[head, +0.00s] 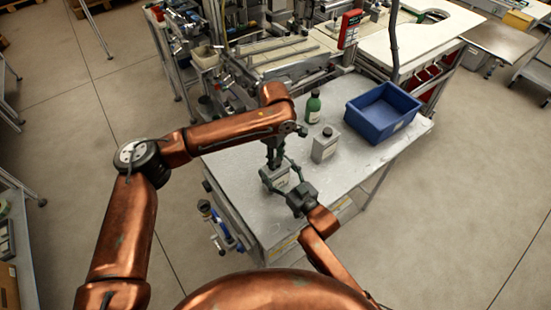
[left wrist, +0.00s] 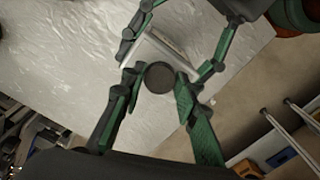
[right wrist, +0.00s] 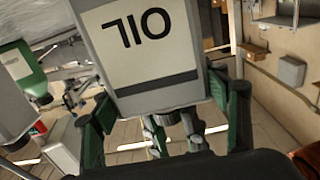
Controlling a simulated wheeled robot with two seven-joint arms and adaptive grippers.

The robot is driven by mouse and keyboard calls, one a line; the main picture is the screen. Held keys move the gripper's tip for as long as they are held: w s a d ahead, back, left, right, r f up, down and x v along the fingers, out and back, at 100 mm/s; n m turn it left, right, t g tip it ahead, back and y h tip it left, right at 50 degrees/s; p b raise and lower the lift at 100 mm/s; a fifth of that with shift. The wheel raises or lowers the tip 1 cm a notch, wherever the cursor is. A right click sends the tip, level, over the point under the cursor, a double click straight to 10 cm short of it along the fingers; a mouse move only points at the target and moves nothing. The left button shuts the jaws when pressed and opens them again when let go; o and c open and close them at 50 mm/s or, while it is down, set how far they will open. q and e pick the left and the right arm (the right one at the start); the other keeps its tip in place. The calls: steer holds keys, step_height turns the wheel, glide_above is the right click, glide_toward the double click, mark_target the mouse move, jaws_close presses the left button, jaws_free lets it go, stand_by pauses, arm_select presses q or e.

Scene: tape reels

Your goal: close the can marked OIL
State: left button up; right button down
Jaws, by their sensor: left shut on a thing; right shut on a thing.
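The grey can marked OIL (right wrist: 145,60) fills the middle of the right wrist view, its label upside down there. In the head view this can (head: 275,177) stands near the table's near edge. My right gripper (head: 288,184) is shut on its body, with a finger on each side. My left gripper (head: 272,163) is above the can, pointing down. In the left wrist view it is shut on a dark round cap (left wrist: 159,77), with the can (left wrist: 158,50) beneath. I cannot tell whether the cap touches the can's neck.
A second grey can (head: 325,146) and a green bottle (head: 314,107) stand behind the OIL can on the table (head: 350,177). A blue bin (head: 383,112) is at the table's right. Machinery borders the far side.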

arm_select(q)
steer(key=m, duration=0.3)
steer(key=shift+f, duration=0.1)
jaws_close()
steer(key=m, duration=0.9)
steer(key=shift+m, duration=0.3)
steer(key=m, duration=0.5)
steer(key=shift+m, duration=0.4)
steer(key=m, duration=0.5)
steer(key=shift+m, duration=0.4)
steer(key=m, duration=0.5)
steer(key=shift+s+m, duration=0.1)
steer(key=shift+m, duration=0.2)
steer(key=m, duration=0.5)
steer(key=shift+m, duration=0.4)
steer(key=m, duration=0.5)
steer(key=shift+m, duration=0.4)
steer(key=m, duration=0.5)
steer(key=shift+f+m, duration=0.1)
steer(key=shift+m, duration=0.3)
steer(key=o, duration=1.3)
jaws_free()
step_height(320, 180, up, 12)
